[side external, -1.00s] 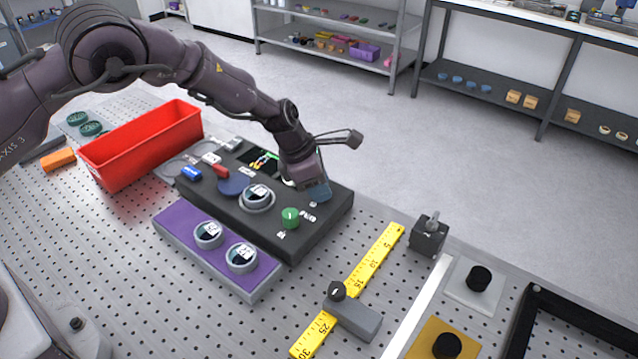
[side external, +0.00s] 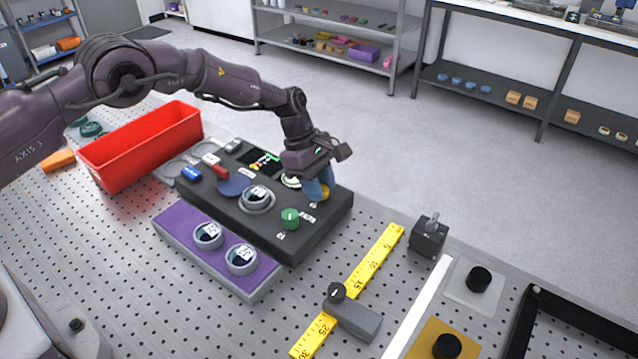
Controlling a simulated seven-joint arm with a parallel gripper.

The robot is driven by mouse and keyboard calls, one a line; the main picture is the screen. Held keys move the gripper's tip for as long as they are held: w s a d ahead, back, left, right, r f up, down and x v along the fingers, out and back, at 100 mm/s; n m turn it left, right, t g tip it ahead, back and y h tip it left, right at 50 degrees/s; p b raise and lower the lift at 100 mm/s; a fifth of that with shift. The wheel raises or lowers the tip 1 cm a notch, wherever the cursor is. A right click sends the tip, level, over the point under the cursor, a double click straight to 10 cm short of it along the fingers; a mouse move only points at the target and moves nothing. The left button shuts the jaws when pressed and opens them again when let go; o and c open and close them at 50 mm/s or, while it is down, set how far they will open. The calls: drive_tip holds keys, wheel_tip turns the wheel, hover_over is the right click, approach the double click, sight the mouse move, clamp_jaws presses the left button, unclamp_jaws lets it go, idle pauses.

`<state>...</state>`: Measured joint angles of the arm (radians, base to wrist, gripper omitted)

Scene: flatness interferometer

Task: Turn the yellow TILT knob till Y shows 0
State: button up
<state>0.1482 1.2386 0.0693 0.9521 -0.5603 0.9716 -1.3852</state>
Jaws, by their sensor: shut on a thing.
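The yellow knob (side external: 323,193) sits near the right back corner of the dark control box (side external: 327,222). My gripper (side external: 318,188) points down at it, with bluish fingers shut on it; the fingers hide part of the knob. A small screen (side external: 266,160) with coloured marks is at the back of the box. A round dial (side external: 257,195) is in the middle of the box, and two more round dials (side external: 208,234) (side external: 242,257) are on the purple panel (side external: 175,222) in front. Their readings are too small to tell, so I cannot read Y.
A green knob (side external: 290,218) stands just in front of my gripper. Blue (side external: 191,174) and red (side external: 216,171) parts and a dark blue disc (side external: 231,187) are on the box's left. A red bin (side external: 140,150) stands left; a yellow ruler (side external: 375,262) lies right.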

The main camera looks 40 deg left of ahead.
drive_tip(key=shift+a+m, duration=0.1)
drive_tip(key=shift+m, duration=0.5)
drive_tip(key=o, duration=0.9)
drive_tip(key=v, duration=1.3)
drive_tip(key=shift+w, duration=0.25)
idle(0.5)
